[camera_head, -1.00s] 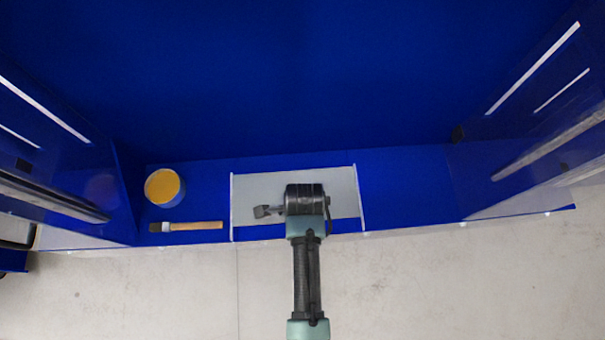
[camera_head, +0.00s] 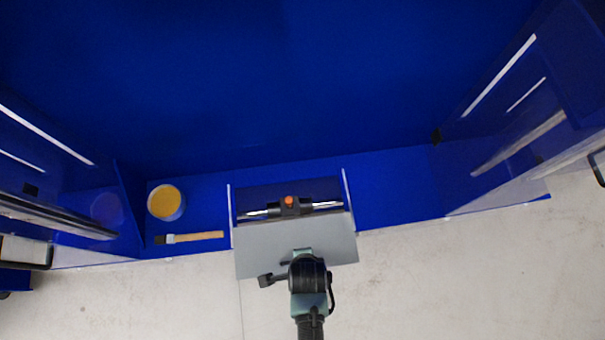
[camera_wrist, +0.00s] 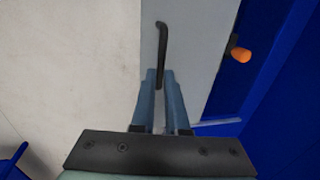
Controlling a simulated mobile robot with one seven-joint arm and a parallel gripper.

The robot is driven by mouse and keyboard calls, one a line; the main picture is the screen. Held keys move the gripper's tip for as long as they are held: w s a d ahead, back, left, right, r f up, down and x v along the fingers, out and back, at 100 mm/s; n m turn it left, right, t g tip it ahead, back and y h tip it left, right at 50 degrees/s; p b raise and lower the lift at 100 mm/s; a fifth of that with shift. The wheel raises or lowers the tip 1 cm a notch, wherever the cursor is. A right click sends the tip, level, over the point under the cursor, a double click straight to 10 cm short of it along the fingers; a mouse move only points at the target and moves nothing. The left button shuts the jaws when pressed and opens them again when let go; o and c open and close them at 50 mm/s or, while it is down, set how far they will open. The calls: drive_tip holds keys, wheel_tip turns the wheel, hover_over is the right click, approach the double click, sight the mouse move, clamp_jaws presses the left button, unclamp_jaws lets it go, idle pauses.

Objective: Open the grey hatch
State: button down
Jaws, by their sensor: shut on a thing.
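The grey hatch (camera_head: 262,244) is a flat panel at the front edge of the blue bench. It is swung out toward me, with a dark opening (camera_head: 275,193) behind it. In the wrist view, the hatch (camera_wrist: 186,60) carries a black bar handle (camera_wrist: 162,38). My gripper (camera_wrist: 159,74) is shut on that handle, with one blue-grey finger on each side of its lower part. In the head view my wrist hides the fingertips and most of the handle.
A metal bar with an orange knob (camera_head: 289,200) shows in the opening. A tin with yellow contents (camera_head: 163,201) and a brush (camera_head: 195,237) lie to the left. Blue side walls rise left and right. The pale floor (camera_head: 430,280) in front is clear.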

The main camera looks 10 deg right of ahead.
drive_tip(key=c, duration=0.9)
unclamp_jaws()
drive_tip(key=shift+r, duration=0.1)
drive_tip(key=r, duration=0.4)
drive_tip(key=s+r, duration=0.1)
drive_tip(key=r, duration=0.3)
drive_tip(key=s+r, duration=0.1)
drive_tip(key=r, duration=0.3)
drive_tip(key=shift+s+r, duration=0.2)
drive_tip(key=shift+r, duration=0.05)
